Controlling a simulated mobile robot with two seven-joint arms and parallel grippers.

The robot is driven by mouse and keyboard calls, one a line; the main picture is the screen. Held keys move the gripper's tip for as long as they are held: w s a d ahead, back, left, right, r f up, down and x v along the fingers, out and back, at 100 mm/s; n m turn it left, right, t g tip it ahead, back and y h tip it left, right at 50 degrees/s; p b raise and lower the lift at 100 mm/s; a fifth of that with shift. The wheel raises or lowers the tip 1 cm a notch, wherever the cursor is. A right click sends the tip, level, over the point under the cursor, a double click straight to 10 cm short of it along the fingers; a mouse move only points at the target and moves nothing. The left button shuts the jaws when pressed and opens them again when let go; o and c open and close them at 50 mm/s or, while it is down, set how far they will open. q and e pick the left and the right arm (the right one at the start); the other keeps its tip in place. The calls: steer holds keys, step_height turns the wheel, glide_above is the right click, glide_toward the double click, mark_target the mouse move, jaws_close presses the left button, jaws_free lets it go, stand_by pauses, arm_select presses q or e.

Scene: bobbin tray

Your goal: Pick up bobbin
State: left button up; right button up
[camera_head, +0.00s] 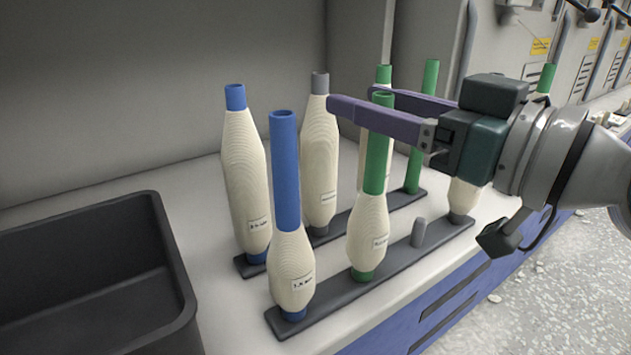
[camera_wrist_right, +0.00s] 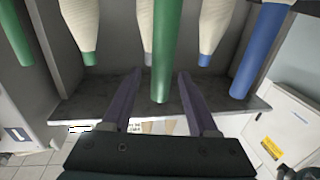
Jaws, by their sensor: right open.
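Several cream bobbins stand upright on pegs in two rows. The front row has a blue-tubed bobbin (camera_head: 290,270) and a green-tubed bobbin (camera_head: 368,232). The back row has a blue-topped bobbin (camera_head: 245,180), a grey-topped bobbin (camera_head: 318,165) and a green-topped one (camera_head: 384,75), partly hidden. My right gripper (camera_head: 352,98) is open, high beside the front green tube. My left gripper is out of view.
The pegs rise from dark base bars (camera_head: 335,308) on a pale counter. A bare green tube (camera_head: 415,170) and an empty grey peg (camera_head: 419,232) stand at the right. A dark open bin (camera_head: 185,290) is at the left, with a wall behind.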

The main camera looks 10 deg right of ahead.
steer(key=shift+x, duration=1.15)
steer(key=shift+c, duration=0.2)
steer(key=shift+s, duration=0.1)
steer(key=shift+c, duration=0.8)
jaws_close()
